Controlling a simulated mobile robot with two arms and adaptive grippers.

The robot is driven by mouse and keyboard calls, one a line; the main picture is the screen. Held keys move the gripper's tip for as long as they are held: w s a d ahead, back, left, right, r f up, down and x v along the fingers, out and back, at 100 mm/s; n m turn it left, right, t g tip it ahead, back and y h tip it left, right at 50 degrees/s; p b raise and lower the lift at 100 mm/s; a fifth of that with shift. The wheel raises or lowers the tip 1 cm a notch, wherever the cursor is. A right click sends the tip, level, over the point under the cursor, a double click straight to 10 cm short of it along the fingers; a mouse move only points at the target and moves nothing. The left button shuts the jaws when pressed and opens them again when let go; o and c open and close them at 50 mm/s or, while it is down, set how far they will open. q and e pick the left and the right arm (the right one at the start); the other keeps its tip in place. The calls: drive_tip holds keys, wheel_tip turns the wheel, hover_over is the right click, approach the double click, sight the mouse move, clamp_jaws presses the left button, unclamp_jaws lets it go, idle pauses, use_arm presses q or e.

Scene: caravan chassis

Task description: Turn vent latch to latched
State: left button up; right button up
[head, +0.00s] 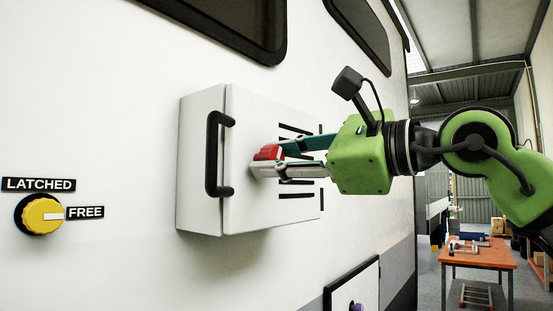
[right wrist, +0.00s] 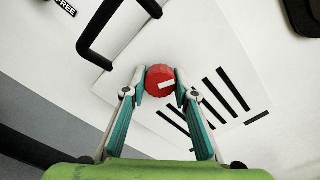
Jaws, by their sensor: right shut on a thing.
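A red round knob (head: 268,153) with a white mark sits on the door of a white slotted box (head: 200,150) on the caravan wall. My right gripper (head: 265,161) is shut on the red knob, one finger on each side. The red knob also shows between the fingertips in the right wrist view (right wrist: 160,80), its white mark lying nearly crosswise. A yellow knob (head: 38,215) is on the wall at the left, between the labels LATCHED (head: 38,184) and FREE (head: 86,212). Its white pointer is toward FREE. My left gripper is not in view.
A black bar handle (head: 213,153) stands out from the box, left of the red knob. Dark slots (right wrist: 225,90) lie beside the knob. A lower panel with a purple knob (head: 355,306) is below. An orange table (head: 478,254) stands at the far right.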

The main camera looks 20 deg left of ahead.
drive_tip(key=shift+n, duration=2.2)
drive_tip(key=o, duration=1.1)
drive_tip(key=v, duration=1.2)
